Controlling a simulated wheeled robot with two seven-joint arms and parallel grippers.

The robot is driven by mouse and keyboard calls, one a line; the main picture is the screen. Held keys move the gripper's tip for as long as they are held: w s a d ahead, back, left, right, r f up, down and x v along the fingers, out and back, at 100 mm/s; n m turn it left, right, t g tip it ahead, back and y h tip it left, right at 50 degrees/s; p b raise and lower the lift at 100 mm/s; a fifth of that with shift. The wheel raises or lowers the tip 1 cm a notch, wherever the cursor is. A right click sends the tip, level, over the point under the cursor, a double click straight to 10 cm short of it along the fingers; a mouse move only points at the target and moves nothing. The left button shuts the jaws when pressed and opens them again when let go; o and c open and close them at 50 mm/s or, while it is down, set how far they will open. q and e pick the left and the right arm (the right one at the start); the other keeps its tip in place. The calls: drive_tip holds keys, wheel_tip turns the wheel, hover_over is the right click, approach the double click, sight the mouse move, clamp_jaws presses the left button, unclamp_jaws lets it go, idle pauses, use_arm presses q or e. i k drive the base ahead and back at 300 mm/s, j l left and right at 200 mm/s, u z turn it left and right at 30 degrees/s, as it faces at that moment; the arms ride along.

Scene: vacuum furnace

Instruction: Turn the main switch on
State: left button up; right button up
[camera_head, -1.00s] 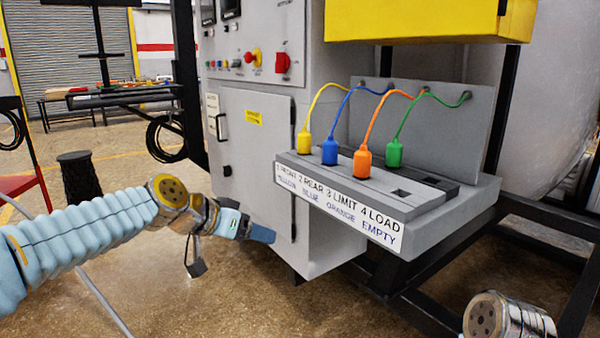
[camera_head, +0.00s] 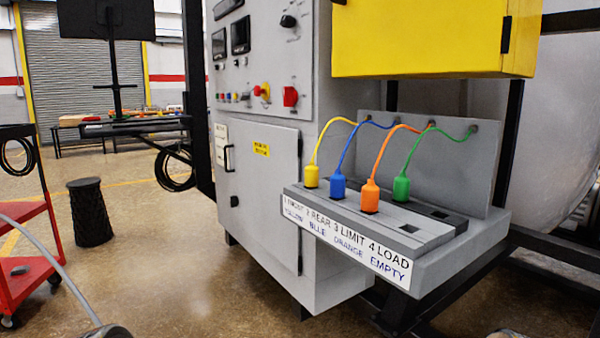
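A red switch (camera_head: 290,96) sits on the grey control panel (camera_head: 305,70) of the furnace cabinet, at the upper middle of the head view. Its label is too small to read, so I cannot tell for sure that it is the main switch. A red knob on a yellow base (camera_head: 262,91) sits just left of it. A black rotary knob (camera_head: 288,21) is higher up on the same panel. Neither of my grippers is in view. Only small parts of my arms show at the bottom edge.
Yellow, blue, orange and green plugs (camera_head: 401,187) stand on a labelled grey ledge (camera_head: 420,270) at right. A yellow box (camera_head: 430,38) overhangs above. A red cart (camera_head: 30,240) and a black stool (camera_head: 90,212) stand at left. Floor before the cabinet is open.

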sight(290, 95)
drive_tip(key=i+j+z, duration=0.1)
drive_tip(key=z, duration=0.95)
drive_tip(key=j+z, duration=0.35)
drive_tip(key=j, duration=0.15)
drive_tip(key=j+z, duration=0.35)
drive_tip(key=j, duration=0.2)
drive_tip(key=k+j+z, duration=0.1)
drive_tip(key=j+z, duration=0.25)
drive_tip(key=j, duration=0.15)
